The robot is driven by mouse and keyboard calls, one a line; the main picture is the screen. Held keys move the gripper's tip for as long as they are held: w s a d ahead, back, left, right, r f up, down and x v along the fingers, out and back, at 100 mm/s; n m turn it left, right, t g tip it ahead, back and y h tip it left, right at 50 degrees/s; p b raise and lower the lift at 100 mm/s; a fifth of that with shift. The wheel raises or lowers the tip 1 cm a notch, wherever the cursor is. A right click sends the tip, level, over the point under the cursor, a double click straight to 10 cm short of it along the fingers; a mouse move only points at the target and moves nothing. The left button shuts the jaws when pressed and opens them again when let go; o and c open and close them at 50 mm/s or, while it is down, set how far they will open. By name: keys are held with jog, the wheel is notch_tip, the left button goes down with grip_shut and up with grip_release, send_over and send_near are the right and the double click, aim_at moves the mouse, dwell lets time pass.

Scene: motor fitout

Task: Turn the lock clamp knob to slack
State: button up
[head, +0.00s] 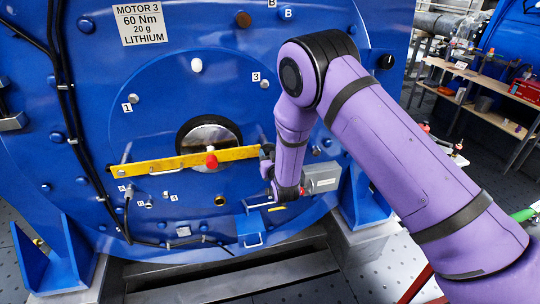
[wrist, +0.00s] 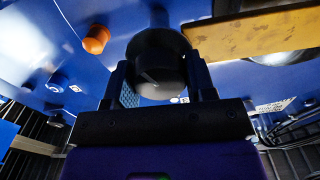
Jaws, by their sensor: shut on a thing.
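A black round knob (wrist: 157,58) with a thin pale line on it sits between my gripper's fingers in the wrist view. My gripper (wrist: 160,88) is shut on this knob, one finger on each side. In the head view, my gripper (head: 267,172) is at the right end of the yellow bar, on the blue motor face (head: 90,150). A dark part of the knob (head: 267,150) shows there, mostly hidden by my arm. The knob's slack or tight marking cannot be read.
The yellow bar (head: 160,165) with a red knob (head: 211,161) crosses the round opening close to my gripper; it also shows in the wrist view (wrist: 250,32). An orange plug (wrist: 96,39) stands out nearby. A grey box (head: 321,178) is right of my wrist. Shelves (head: 485,85) stand at the right.

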jog(key=n, duration=0.7)
jog(key=shift+a+f, duration=0.1)
jog(key=n, duration=0.4)
jog(key=shift+s, duration=0.1)
jog(key=n, duration=0.4)
jog(key=shift+n, duration=0.3)
jog(key=n, duration=0.3)
jog(key=shift+f+n, duration=0.1)
jog(key=shift+n, duration=0.2)
jog(key=n, duration=0.4)
jog(key=shift+n, duration=0.3)
jog(key=n, duration=0.4)
jog(key=shift+f, duration=0.1)
jog(key=shift+n, duration=1.6)
